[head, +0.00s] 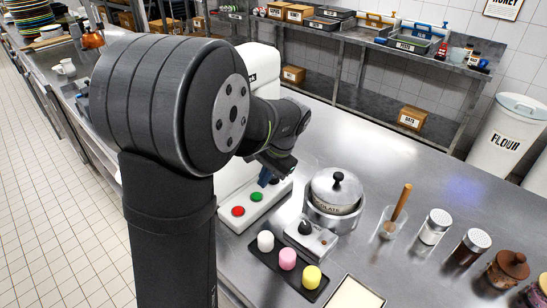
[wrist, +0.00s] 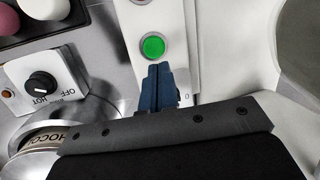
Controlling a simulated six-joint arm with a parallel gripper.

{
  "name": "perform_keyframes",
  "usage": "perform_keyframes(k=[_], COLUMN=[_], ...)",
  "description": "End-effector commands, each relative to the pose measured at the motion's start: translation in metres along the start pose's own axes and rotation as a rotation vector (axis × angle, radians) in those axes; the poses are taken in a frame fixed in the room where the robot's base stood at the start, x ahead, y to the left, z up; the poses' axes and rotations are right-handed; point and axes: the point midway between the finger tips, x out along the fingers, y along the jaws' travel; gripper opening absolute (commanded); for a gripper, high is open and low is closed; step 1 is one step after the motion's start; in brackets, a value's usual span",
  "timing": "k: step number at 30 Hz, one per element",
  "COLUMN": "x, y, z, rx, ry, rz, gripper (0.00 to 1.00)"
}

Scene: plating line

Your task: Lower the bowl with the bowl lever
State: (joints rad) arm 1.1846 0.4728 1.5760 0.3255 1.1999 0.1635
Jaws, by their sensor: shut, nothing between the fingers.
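The white mixer (head: 262,62) stands behind my arm, which hides most of it. Its base (head: 232,216) carries a red button (head: 238,211) and a green button (head: 256,197). My gripper (head: 264,177) is at this base, with its blue fingers pointing down. In the wrist view the fingers (wrist: 160,68) are shut and empty, just below the green button in the picture; I cannot tell whether they touch the panel. A grey curved surface (wrist: 303,60) at the right edge may be the bowl. I cannot make out the bowl lever; my arm and gripper may hide it.
A lidded chocolate pot (head: 335,190) and a warmer control box (head: 310,236) stand right of the base. A dark tray with white, pink and yellow pieces (head: 287,258) lies in front. A glass with a wooden-handled tool (head: 393,222) and several jars stand further right.

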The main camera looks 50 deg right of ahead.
Motion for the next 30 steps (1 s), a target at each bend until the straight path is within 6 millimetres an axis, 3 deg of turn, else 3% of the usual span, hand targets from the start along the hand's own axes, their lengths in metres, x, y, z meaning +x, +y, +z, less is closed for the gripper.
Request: perform_keyframes(k=[8,15,22,30], x=[-0.018,-0.05,-0.071,-0.074], y=[0.014,0.031,0.045,0.048], z=[-0.013,-0.036,-0.05,-0.053], rx=[0.608,1.06,1.279,1.314], ry=[-0.084,-0.192,-0.267,-0.283], rz=[-0.377,-0.685,-0.854,-0.883], gripper=[0.0,0.0,0.0,0.0])
